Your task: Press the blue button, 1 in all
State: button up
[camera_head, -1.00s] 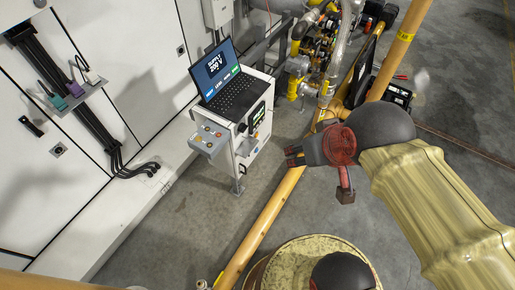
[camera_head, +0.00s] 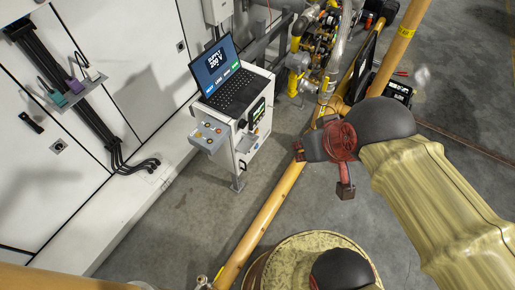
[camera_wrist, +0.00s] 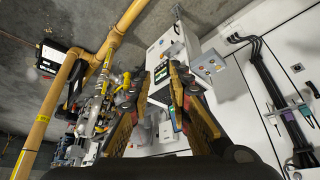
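A small grey button box (camera_head: 209,136) juts from the front of a white cart in the camera_head view. Several small coloured buttons sit on its top; they are too small for me to single out the blue one surely. The box also shows in the wrist view (camera_wrist: 210,66), right of my fingers. My gripper (camera_head: 298,150) is right of the box in the camera_head view, apart from it. In the wrist view, the two fingers (camera_wrist: 160,73) stand apart with nothing between them.
The white cart (camera_head: 246,150) carries an open laptop (camera_head: 222,75). White cabinets (camera_head: 65,180) with cables and sockets line the left. A yellow pipe (camera_head: 265,215) runs along the floor between the cart and my arm. Grey floor (camera_head: 195,215) lies open before the cart.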

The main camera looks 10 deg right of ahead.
grip_shut()
dwell(1.3)
